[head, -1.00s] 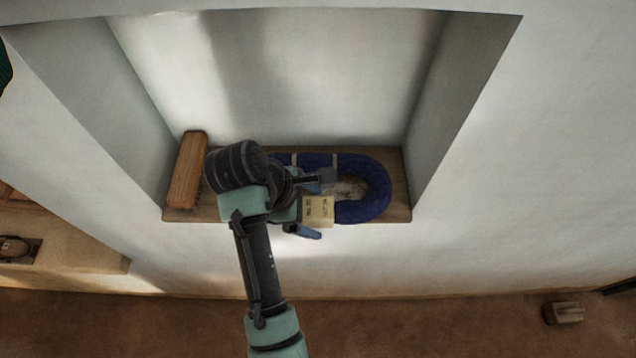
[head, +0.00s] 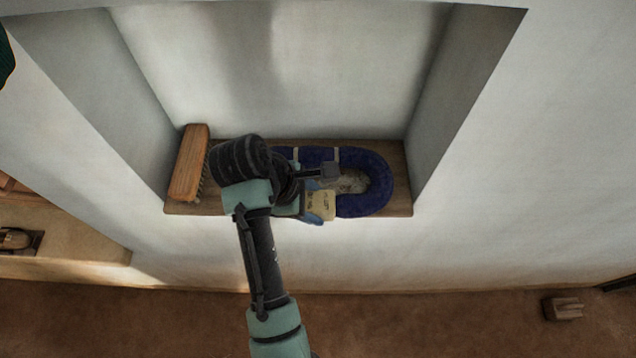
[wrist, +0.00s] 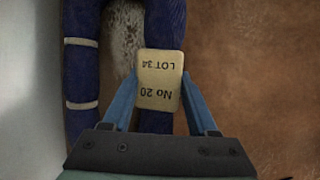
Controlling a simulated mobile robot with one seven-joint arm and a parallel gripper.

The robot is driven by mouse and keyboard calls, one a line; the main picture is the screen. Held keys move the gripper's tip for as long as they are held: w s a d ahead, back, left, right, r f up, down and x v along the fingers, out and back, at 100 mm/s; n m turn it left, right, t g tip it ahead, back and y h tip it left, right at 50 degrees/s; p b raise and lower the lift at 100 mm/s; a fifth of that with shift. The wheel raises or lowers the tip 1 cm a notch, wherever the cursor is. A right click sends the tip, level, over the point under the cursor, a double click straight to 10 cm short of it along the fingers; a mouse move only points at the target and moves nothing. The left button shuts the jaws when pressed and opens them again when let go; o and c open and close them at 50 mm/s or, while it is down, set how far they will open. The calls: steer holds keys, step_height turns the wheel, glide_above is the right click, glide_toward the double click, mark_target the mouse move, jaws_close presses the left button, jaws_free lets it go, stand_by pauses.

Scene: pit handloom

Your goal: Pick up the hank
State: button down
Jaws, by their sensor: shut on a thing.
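The hank (head: 381,180) is a dark blue oval loop of yarn with pale ties and a cream paper tag (head: 321,203). It lies on the wooden shelf of the wall niche. My gripper (head: 322,195) is shut on its near strand at the tag. In the wrist view, the blue fingers of my gripper (wrist: 160,88) stand on either side of the tag, which reads "LOT 34" and "No 20". The hank (wrist: 82,30) also runs along the left there. My arm hides the left end of the hank in the head view.
A wooden brush (head: 189,165) with dark bristles leans at the left end of the niche shelf (head: 402,200). The niche's side walls stand close on both sides. A small wooden block (head: 563,308) lies on the floor at lower right.

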steer(key=shift+r, duration=0.15)
steer(key=shift+r, duration=0.35)
step_height(320, 180, up, 9)
steer(key=p, duration=0.4)
steer(key=shift+r, duration=0.1)
steer(key=shift+s, duration=0.1)
